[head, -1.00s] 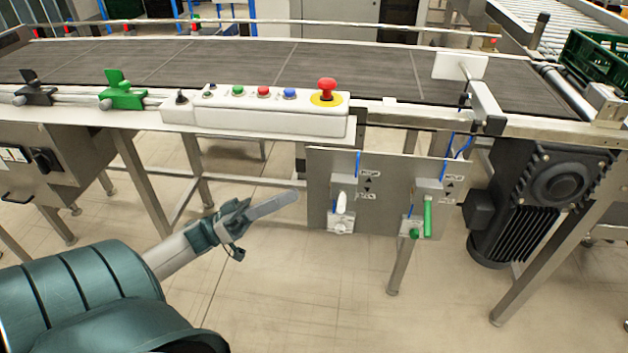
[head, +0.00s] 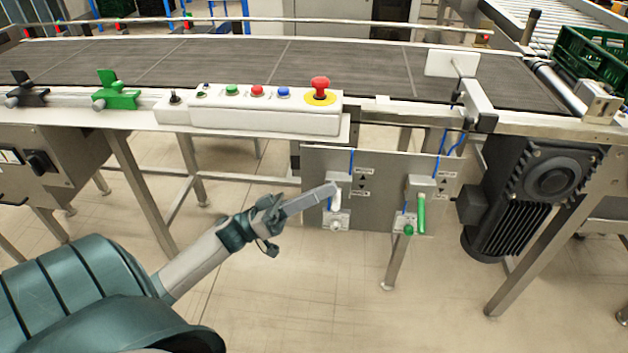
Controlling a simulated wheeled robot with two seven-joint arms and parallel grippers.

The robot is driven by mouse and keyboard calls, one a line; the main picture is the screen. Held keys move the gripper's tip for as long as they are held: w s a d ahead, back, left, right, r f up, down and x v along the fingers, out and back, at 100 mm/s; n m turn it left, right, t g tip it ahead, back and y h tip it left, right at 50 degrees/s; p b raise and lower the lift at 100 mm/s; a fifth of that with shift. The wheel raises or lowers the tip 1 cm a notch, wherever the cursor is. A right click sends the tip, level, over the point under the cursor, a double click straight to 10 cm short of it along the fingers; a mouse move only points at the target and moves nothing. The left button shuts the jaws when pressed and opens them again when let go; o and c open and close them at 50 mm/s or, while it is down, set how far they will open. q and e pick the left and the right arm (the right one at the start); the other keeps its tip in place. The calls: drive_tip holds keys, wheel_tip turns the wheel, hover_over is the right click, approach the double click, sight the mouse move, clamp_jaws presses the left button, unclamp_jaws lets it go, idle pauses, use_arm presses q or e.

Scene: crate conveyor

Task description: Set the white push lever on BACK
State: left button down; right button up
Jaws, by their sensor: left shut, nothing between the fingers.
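The white push lever (head: 337,200) is on the left part of a grey metal panel (head: 385,212) hung under the conveyor's front edge. Small printed labels with arrows (head: 362,182) stand beside it; their words are too small to read surely. My left gripper (head: 328,189) is shut and empty. Its fingertips overlap the upper left part of the white lever in the head view and partly hide it. I cannot tell whether they touch it. My right gripper is not in view.
A green lever (head: 421,213) is to the right on the same panel. Above is a white button box (head: 265,119) with a red emergency knob (head: 320,86). A dark motor (head: 530,195) hangs at the right. The floor in front is clear.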

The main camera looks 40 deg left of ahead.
use_arm(q)
drive_tip(key=shift+s+d+f, duration=0.1)
drive_tip(key=shift+d+f, duration=0.1)
drive_tip(key=shift+f, duration=0.25)
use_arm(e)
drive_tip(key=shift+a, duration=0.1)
